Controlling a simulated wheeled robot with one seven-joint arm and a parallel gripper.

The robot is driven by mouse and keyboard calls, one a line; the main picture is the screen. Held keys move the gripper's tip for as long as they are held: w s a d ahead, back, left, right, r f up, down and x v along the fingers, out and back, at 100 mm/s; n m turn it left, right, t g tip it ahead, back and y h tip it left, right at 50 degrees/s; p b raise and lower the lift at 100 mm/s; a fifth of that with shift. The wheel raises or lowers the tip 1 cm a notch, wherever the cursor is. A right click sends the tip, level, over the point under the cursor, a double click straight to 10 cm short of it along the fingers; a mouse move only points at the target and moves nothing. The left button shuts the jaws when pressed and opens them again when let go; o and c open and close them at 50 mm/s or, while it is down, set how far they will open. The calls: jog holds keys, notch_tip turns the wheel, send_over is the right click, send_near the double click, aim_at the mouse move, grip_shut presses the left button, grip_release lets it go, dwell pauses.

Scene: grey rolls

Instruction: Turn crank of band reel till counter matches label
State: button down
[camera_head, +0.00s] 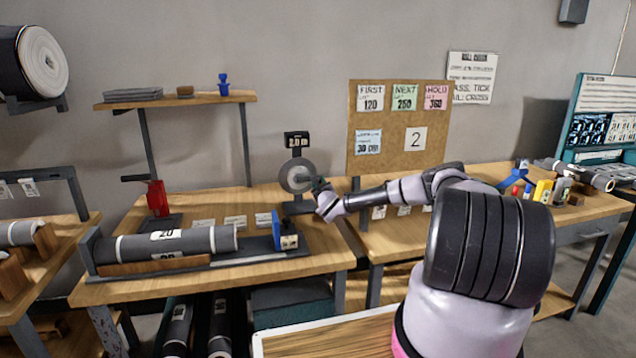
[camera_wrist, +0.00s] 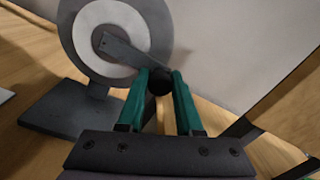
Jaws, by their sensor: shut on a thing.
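The band reel (camera_head: 297,176) is a grey disc with a pale centre on a dark stand, on the bench. In the wrist view, the reel (camera_wrist: 72,38) fills the upper left, with a flat grey crank arm (camera_wrist: 125,52) running from its hub down to the right. My gripper (camera_wrist: 159,78) has green fingers shut on the dark crank knob (camera_wrist: 160,84). In the head view, my gripper (camera_head: 319,186) is at the reel's right side. The counter (camera_head: 297,140) above the reel reads "2.0 m". A grey roll (camera_head: 218,240) with a label (camera_head: 167,235) reading about "20" lies in a cradle.
A blue and dark block (camera_head: 284,236) stands at the cradle's right end. A red tool (camera_head: 157,198) stands at the bench's back left. A pin board (camera_head: 437,136) with cards hangs behind my arm. A tray (camera_head: 330,338) is in front.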

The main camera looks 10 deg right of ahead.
jog(key=shift+d, duration=0.1)
jog(key=c, duration=0.6)
grip_release()
jog(key=shift+s, duration=0.15)
jog(key=s, duration=1)
jog(key=shift+s+a+f, duration=0.2)
jog(key=shift+s+a, duration=0.1)
